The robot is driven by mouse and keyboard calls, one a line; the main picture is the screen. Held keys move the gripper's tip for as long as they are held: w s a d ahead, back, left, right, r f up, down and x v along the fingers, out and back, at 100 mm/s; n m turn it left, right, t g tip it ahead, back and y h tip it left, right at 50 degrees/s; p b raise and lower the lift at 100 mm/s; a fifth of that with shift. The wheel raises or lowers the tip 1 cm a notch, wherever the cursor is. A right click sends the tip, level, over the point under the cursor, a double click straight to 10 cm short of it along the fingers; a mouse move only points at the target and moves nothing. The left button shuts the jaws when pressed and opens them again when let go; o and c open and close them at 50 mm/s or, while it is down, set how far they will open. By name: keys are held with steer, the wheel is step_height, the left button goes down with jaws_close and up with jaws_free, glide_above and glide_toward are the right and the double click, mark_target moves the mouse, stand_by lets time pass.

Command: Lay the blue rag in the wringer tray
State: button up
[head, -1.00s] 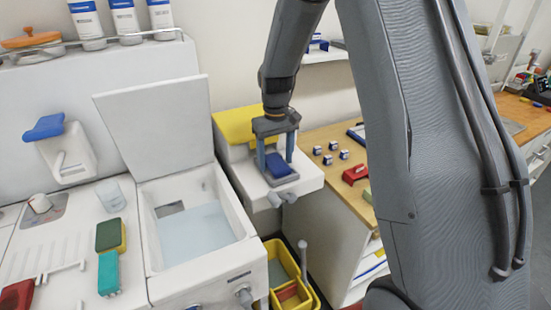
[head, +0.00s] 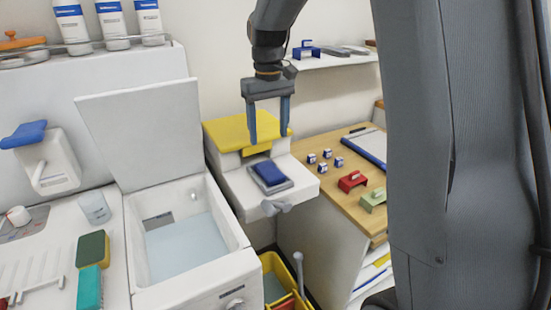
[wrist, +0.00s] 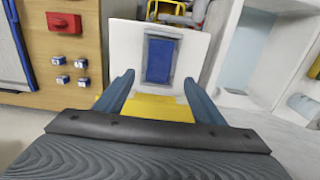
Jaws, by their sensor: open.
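The blue rag (head: 268,173) lies folded flat in the grey wringer tray (head: 284,187), on the white front ledge of the wringer unit with the yellow top. In the wrist view the rag (wrist: 159,60) sits inside the rim of the tray (wrist: 177,34). My gripper (head: 268,142) is open and empty, with its fingers pointing down above the yellow top, behind and above the rag, apart from it. In the wrist view the two fingertips (wrist: 158,78) stand apart on either side of the near end of the tray.
Left of the wringer is an open sink (head: 188,240) holding water, its lid (head: 145,135) raised. Right is a wooden counter (head: 335,190) with several small blue-and-white blocks, a red clip (head: 352,181) and a green clip (head: 373,199). A yellow bucket (head: 275,265) stands below.

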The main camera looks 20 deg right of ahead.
steer(key=s+f+m, duration=0.1)
steer(key=s+f, duration=0.4)
steer(key=s, duration=0.6)
steer(key=s+f+m+t, duration=0.1)
steer(key=s+f, duration=0.5)
steer(key=s, duration=0.5)
steer(key=shift+s, duration=0.35)
